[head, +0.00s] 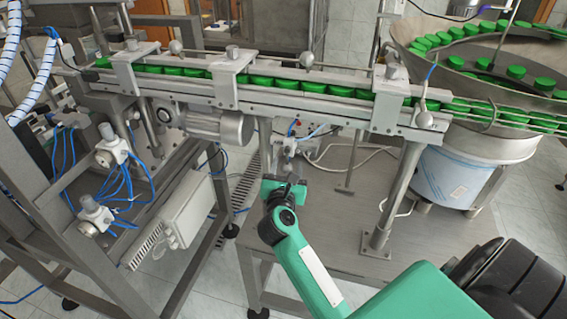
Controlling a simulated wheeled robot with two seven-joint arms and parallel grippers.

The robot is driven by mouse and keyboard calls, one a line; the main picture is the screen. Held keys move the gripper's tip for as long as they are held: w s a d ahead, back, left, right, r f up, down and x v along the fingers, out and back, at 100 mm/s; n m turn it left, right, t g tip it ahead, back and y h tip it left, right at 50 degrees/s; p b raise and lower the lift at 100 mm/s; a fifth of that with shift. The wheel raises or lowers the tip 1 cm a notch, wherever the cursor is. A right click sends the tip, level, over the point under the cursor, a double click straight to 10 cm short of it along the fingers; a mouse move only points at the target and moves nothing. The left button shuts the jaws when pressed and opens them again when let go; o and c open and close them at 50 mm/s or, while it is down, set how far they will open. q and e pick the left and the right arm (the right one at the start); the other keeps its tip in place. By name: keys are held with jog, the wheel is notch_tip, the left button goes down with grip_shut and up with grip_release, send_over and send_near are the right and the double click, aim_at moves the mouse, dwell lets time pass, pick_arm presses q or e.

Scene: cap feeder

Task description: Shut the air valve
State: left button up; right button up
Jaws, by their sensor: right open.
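My right arm comes in from the lower right, and its gripper (288,172) is open, pointing away from me beneath the cap conveyor. Just beyond the gripper is a small grey air valve fitting (288,146) with a little red part and blue hoses near it. The gripper's fingers overlap the lower part of this fitting in the picture; I cannot tell whether they touch it. The valve's handle is too small and partly hidden to read its position. My left gripper is out of view.
A conveyor (300,100) full of green caps runs above the gripper. The feeder bowl (455,90) stands at the right. A metal post (395,200) rises from the bare grey platform (440,230). A steel frame with blue air hoses and a white box (187,212) is at the left.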

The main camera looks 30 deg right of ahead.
jog(key=shift+s, duration=0.1)
jog(key=shift+r, duration=0.1)
grip_shut()
